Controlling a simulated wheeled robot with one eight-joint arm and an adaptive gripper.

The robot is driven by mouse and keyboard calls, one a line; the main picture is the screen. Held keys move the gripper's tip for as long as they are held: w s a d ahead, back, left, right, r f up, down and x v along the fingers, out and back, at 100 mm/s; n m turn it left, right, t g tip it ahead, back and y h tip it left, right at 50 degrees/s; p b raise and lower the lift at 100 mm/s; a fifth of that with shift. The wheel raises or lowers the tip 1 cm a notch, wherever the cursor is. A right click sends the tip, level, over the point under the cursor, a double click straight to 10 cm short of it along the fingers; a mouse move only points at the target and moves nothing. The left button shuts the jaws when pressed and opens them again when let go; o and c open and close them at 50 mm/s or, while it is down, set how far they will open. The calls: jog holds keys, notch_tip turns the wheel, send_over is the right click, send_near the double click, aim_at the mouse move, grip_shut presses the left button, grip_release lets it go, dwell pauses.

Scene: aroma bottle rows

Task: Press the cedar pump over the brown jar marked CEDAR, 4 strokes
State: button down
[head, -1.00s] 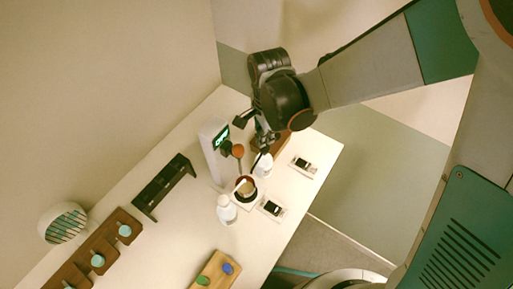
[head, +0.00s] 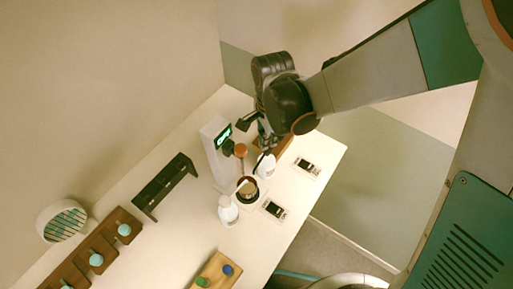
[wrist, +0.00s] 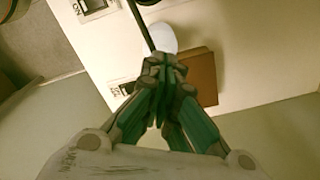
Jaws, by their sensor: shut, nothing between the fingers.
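My gripper (head: 263,156) is shut and empty, with its fingertips at the top of the right white pump bottle (head: 266,167). In the wrist view the closed fingertips (wrist: 163,72) overlap this white bottle (wrist: 162,37); I cannot tell whether they touch it. A small round jar (head: 247,191) with a dark brown wall and pale contents stands between this bottle and a second white pump bottle (head: 228,211) at lower left. The jar's marking and the bottles' names are not readable.
A white column (head: 213,150) with a lit green display stands behind the jar, and an orange-brown round knob (head: 240,150) is beside it. A brown block (wrist: 201,76) lies by the right bottle. A dark rack (head: 164,187) stands left.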

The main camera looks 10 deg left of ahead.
jog(key=shift+f+b, duration=0.85)
jog(key=shift+f, duration=0.15)
jog(key=shift+r, duration=0.15)
jog(key=shift+s+r+p, duration=0.1)
jog(key=shift+r+p, duration=0.9)
jog(key=shift+r, duration=0.55)
jog(key=shift+f, duration=0.25)
